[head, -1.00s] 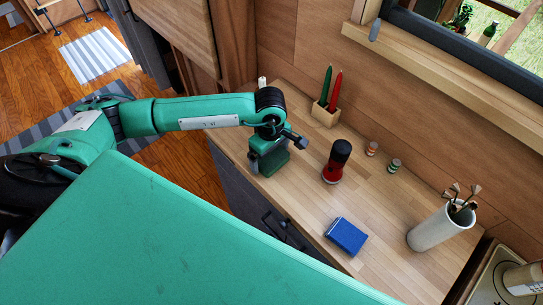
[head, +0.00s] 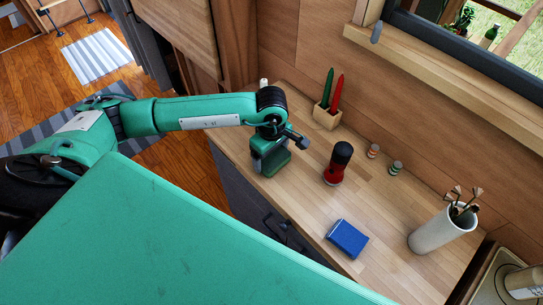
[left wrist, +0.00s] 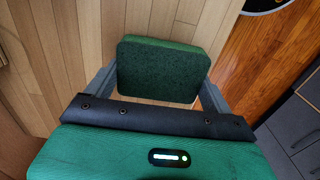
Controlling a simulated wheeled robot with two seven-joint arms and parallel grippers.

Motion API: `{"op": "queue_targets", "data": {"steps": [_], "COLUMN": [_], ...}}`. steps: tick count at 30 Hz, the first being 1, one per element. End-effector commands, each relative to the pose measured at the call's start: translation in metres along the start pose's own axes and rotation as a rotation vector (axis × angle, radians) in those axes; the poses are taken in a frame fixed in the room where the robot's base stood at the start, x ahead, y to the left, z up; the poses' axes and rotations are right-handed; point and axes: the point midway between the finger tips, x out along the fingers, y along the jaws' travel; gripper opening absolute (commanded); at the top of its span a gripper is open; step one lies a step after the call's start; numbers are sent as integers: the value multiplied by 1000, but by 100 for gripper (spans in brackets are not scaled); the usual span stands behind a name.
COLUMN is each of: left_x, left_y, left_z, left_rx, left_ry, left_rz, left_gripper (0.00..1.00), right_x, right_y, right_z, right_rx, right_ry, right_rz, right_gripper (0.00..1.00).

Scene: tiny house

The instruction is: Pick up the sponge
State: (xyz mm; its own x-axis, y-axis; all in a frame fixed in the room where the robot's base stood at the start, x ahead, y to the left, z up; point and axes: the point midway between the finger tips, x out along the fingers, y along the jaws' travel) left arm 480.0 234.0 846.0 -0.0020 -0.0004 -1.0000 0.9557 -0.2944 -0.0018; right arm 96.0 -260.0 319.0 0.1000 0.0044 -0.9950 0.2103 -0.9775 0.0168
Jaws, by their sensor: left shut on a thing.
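The sponge is a dark green block with rounded corners. It shows in the left wrist view (left wrist: 162,68) between the two grey fingers of my left gripper (left wrist: 157,88). In the head view my left gripper (head: 268,157) points down over the near left part of the counter, and the sponge (head: 277,166) shows below it, partly hidden by the gripper. The gripper is shut on the sponge. I cannot tell whether the sponge's underside touches the wood. My right gripper is not in view.
On the wooden counter (head: 305,200) stand a red and black shaker (head: 337,163), a blue box (head: 347,238), a candle holder (head: 327,118), two small striped jars (head: 396,167) and a white vase (head: 442,229). Bare wood lies between the sponge and the shaker.

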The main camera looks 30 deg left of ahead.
Motion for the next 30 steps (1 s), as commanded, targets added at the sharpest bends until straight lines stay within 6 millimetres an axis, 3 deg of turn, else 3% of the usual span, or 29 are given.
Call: {"op": "queue_targets", "data": {"steps": [5, 15, 21, 30], "left_x": [-28, -115, -157, -187], "left_y": [1, 1, 1, 0], "left_z": [-1, 0, 0, 0], "left_rx": [1, 2, 2, 1], "left_ry": [2, 1, 2, 2], "left_rz": [7, 9, 6, 3], "left_gripper": [64, 64, 64, 64], "right_x": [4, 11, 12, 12], "right_y": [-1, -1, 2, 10], "right_z": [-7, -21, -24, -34], "right_rx": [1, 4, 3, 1], "right_ry": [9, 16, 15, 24], "right_rz": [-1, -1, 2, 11], "right_gripper": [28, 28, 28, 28]}}
